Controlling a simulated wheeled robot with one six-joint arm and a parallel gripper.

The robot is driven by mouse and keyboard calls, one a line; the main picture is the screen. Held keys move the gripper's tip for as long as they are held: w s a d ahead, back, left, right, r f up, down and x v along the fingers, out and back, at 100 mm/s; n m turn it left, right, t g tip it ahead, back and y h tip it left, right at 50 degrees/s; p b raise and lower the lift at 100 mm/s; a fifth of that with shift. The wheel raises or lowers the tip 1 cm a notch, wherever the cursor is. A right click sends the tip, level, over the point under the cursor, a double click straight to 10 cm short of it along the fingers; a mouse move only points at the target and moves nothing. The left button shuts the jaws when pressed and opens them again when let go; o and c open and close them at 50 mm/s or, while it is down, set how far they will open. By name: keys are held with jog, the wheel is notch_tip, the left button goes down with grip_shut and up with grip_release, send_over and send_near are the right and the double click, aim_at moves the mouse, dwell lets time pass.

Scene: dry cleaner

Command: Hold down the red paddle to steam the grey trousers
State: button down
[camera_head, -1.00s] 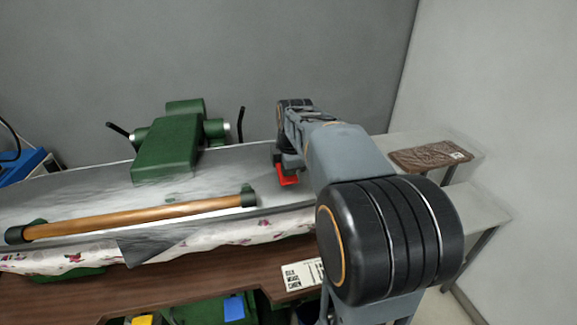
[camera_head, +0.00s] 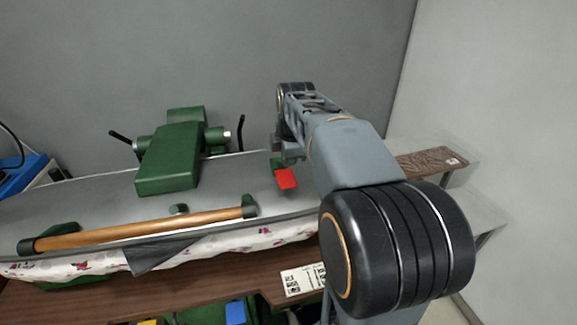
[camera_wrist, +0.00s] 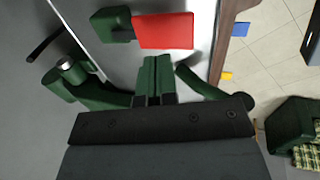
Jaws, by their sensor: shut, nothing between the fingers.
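The red paddle (camera_head: 286,179) sticks out from a green mount at the right part of the press board, and its red face is in full view. It also shows in the wrist view (camera_wrist: 165,30), just beyond my fingertips. My gripper (camera_wrist: 153,62) is shut and empty. Its green fingers are side by side, close to the paddle, with a small gap between them in the picture; touch cannot be told. Grey cloth that looks like the trousers (camera_head: 158,256) hangs over the front edge of the board, below the wooden handle. The rest of the trousers cannot be told from the grey board.
A wooden handle bar (camera_head: 150,226) runs along the front, over a floral cover (camera_head: 80,267). A brown shelf (camera_head: 432,162) lies right of my arm. A printed card (camera_head: 302,279) is on the brown counter.

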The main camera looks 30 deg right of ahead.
jog(key=w+v, duration=0.1)
jog(key=v, duration=0.6)
jog(key=shift+r, duration=0.35)
jog(key=shift+d, duration=0.1)
jog(key=s+a+f+m, duration=0.6)
jog(key=f+m, duration=0.1)
jog(key=f, duration=0.1)
jog(key=s+a+f+m+t+y, duration=0.1)
jog(key=s+a+f+m, duration=0.5)
jog(key=f, duration=0.3)
jog(key=shift+s+a+m, duration=0.3)
jog(key=shift+s+m, duration=0.35)
jog(key=shift+m, duration=0.25)
